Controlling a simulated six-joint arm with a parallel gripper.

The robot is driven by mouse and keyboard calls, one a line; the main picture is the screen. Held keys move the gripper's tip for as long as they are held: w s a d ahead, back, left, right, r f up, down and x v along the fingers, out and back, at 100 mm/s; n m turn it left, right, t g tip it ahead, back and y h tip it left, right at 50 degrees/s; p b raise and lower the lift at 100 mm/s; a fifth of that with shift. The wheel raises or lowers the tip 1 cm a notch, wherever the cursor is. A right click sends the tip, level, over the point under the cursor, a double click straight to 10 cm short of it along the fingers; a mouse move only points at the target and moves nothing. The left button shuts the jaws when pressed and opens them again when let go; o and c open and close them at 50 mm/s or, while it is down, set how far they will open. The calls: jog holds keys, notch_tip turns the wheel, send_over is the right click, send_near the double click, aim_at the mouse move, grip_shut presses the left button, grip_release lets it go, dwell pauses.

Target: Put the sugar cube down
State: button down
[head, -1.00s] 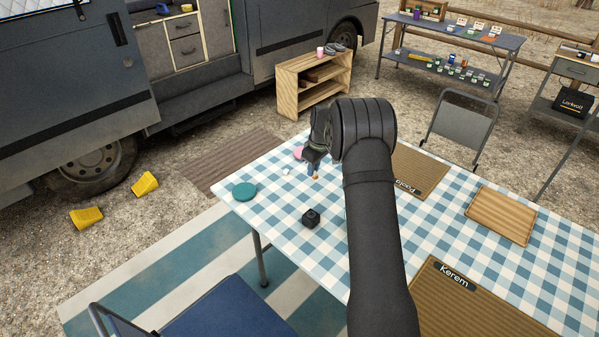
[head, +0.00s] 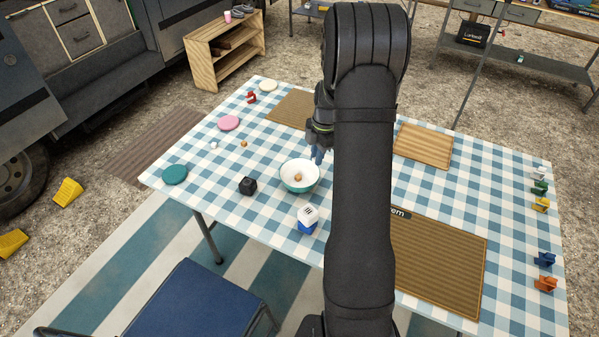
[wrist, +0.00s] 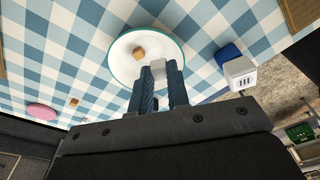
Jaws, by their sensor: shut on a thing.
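My gripper (wrist: 161,74) is shut on a small white sugar cube (wrist: 158,66), seen between its fingertips in the wrist view. In the head view my gripper (head: 318,153) is just behind and right of a white bowl with a teal rim (head: 284,177); the held cube cannot be made out there. In the wrist view the fingertips overlap the near part of the bowl (wrist: 122,64); their height above it is unclear. A brown cube (head: 298,179) lies inside the bowl. Another small white cube (head: 213,145) and a small brown cube (head: 243,143) lie on the table.
A blue-and-white block-shaped item (head: 308,219) stands close in front of the bowl. A black cube (head: 248,186) is left of it. Teal (head: 174,174) and pink (head: 229,123) discs lie further left. A wooden tray (head: 423,146) is to the right.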

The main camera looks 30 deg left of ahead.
jog(key=s+d+n, duration=0.2)
jog(key=d+n, duration=0.1)
jog(key=d, duration=0.3)
send_over(297, 185)
notch_tip(297, 185, down, 7)
jog(key=shift+s, duration=0.1)
jog(key=shift+f, duration=1.95)
jog(key=shift+f, duration=0.15)
jog(key=c, duration=1.7)
grip_release()
jog(key=shift+o, duration=0.3)
notch_tip(297, 185, up, 12)
jog(key=w+d, duration=0.1)
jog(key=shift+w, duration=0.3)
